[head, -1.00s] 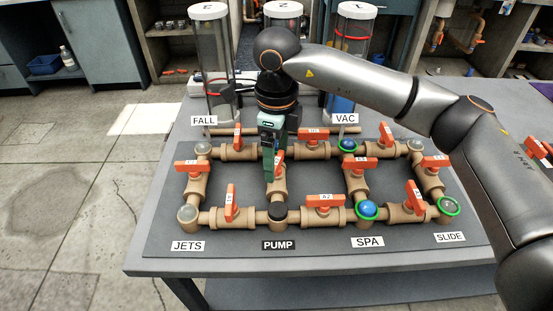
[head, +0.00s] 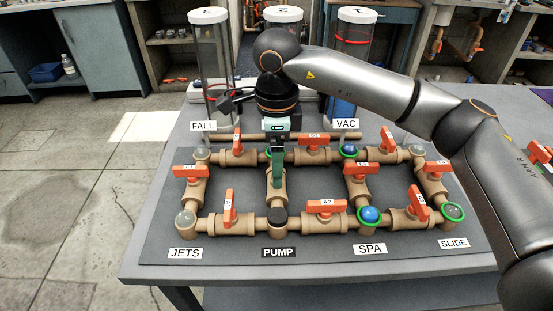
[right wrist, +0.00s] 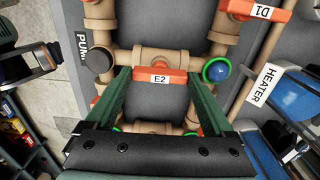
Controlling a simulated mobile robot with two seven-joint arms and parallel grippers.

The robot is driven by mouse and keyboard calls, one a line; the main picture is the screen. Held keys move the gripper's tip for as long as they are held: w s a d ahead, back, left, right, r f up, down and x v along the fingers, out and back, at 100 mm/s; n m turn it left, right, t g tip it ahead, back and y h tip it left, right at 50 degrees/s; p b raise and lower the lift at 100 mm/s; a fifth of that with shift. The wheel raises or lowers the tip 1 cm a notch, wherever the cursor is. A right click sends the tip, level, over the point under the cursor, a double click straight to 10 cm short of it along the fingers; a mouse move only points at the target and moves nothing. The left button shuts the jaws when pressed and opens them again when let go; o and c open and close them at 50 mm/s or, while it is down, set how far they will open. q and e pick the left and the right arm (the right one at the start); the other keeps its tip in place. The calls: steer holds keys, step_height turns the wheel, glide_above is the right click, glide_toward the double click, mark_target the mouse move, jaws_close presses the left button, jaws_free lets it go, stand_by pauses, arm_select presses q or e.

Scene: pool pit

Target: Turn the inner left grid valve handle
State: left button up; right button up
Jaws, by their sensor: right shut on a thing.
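The inner left grid valve has an orange handle labelled E2 (right wrist: 160,77), seen in the right wrist view. It lies in line with its tan pipe (right wrist: 150,57), between a black-capped junction (right wrist: 100,60) and a green-ringed blue one (right wrist: 216,70). The two green fingers of my right gripper (right wrist: 158,74) are at opposite ends of the handle, shut on it. In the head view my right gripper (head: 277,170) points down over the inner left pipe (head: 278,202) above the PUMP label (head: 279,252) and hides the handle. My left gripper is not in view.
Other orange valve handles stand close by, such as A2 (head: 326,206) and the one at lower left (head: 229,207). Clear cylinders (head: 355,70) stand behind the pipe grid. The table's front edge (head: 300,270) is bare.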

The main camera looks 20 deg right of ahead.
steer(key=shift+r, duration=0.15)
steer(key=o, duration=1.1)
step_height(320, 180, up, 12)
steer(key=shift+r+p, duration=0.2)
steer(key=shift+p, duration=0.25)
